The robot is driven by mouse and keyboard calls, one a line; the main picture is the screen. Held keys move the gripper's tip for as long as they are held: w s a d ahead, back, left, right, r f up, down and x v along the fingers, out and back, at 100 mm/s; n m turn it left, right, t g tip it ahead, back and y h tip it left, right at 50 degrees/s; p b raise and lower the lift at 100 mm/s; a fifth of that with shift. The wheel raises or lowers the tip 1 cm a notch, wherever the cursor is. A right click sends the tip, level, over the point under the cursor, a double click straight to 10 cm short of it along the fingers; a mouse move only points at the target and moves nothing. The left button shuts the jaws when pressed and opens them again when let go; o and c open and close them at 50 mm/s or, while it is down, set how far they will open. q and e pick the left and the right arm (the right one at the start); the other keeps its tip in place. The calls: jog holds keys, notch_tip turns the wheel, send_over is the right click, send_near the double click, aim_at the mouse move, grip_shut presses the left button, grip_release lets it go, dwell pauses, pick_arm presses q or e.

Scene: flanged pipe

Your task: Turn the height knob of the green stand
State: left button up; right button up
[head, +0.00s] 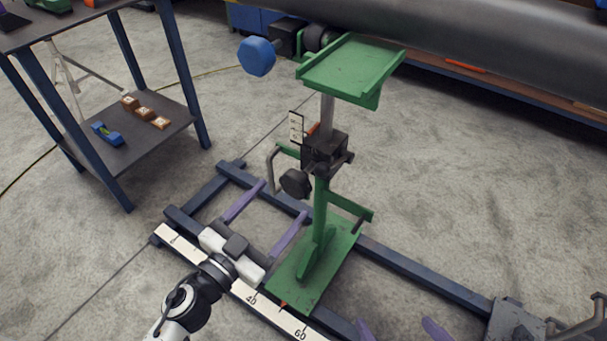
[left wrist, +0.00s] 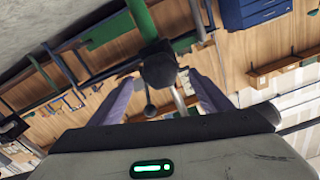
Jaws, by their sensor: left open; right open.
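The green stand (head: 318,225) stands upright on a green base plate over dark blue rails, with a green tray top (head: 352,68). A dark lobed knob (head: 295,183) sticks out from its post, below a black clamp block (head: 325,152). My left gripper (head: 285,199) is open, its two purple fingers pointing up toward the knob. In the left wrist view the dark knob (left wrist: 158,68) shows between the fingertips (left wrist: 160,82); contact cannot be told. My right gripper (head: 400,328) shows only its open purple fingertips at the bottom edge, away from the stand.
A grey metal handle (head: 273,168) and a white scale plate (head: 296,127) are beside the post. A white ruler (head: 275,315) runs along the front rail. A large dark pipe (head: 480,45) crosses above. A shelf table (head: 130,140) stands at left.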

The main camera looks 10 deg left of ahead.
aim_at(304, 176)
pick_arm(q)
jog(key=x, duration=1)
jog(key=c, duration=1)
